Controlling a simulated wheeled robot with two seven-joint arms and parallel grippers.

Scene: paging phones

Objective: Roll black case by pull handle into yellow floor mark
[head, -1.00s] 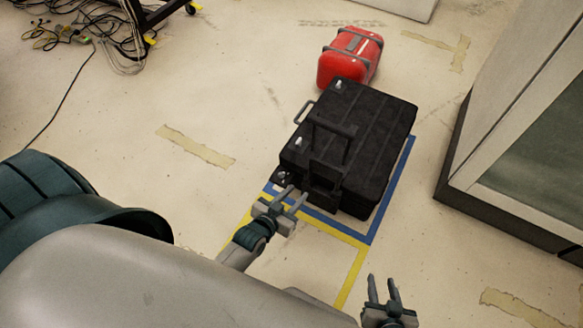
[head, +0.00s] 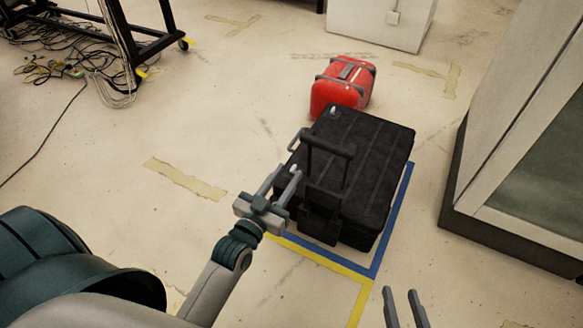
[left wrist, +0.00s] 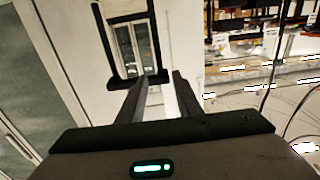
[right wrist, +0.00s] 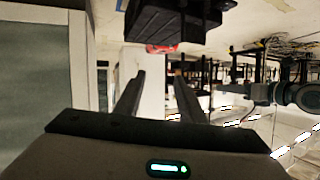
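The black case (head: 375,160) lies flat on the floor, mostly inside a blue floor mark (head: 405,195). Its pull handle (head: 328,147) stands up at the near left end. The yellow floor mark (head: 357,301) adjoins the blue one on the near side, partly hidden by my left arm. My left gripper (head: 281,176) is open and empty, just left of the handle and apparently apart from it. In the left wrist view its fingers (left wrist: 158,85) are parted. My right gripper (head: 402,292) is open and empty, nearer than the case. The case also shows in the right wrist view (right wrist: 165,22).
A red case (head: 340,90) stands just beyond the black case. A large cabinet (head: 490,150) stands on the right. A cable tangle (head: 75,65) and a wheeled black frame (head: 125,45) are at the far left. The floor left of the case is clear.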

